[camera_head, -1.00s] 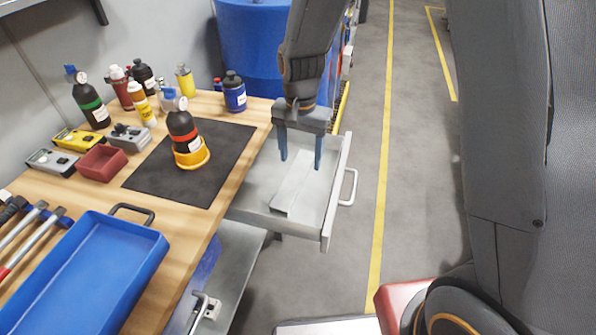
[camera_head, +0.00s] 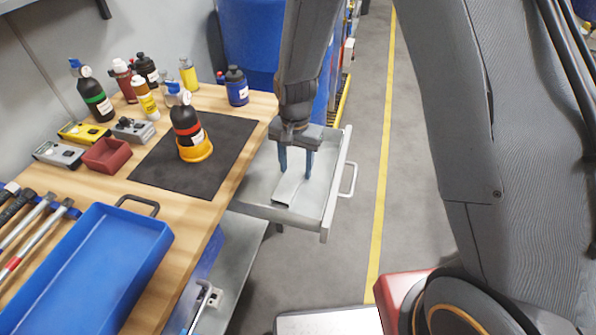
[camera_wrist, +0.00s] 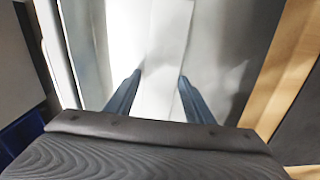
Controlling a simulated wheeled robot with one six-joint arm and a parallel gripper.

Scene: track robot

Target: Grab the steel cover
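The steel cover (camera_head: 288,190) is a flat, light grey strip lying in the open drawer (camera_head: 325,212). In the wrist view the steel cover (camera_wrist: 165,60) runs away from me between my two fingers. My gripper (camera_head: 296,174) is over the drawer with its blue fingers pointing down, one on each side of the cover. In the wrist view my gripper (camera_wrist: 160,85) is open, with a small gap between each fingertip and the strip's edges. I cannot tell how far the tips are above the drawer floor.
The drawer's raised front with its handle (camera_head: 349,180) is to the right of my gripper. The wooden workbench (camera_head: 205,212) is to the left, with a black mat (camera_head: 165,175), bottles and a blue tray (camera_head: 95,265). Open floor lies right of the drawer.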

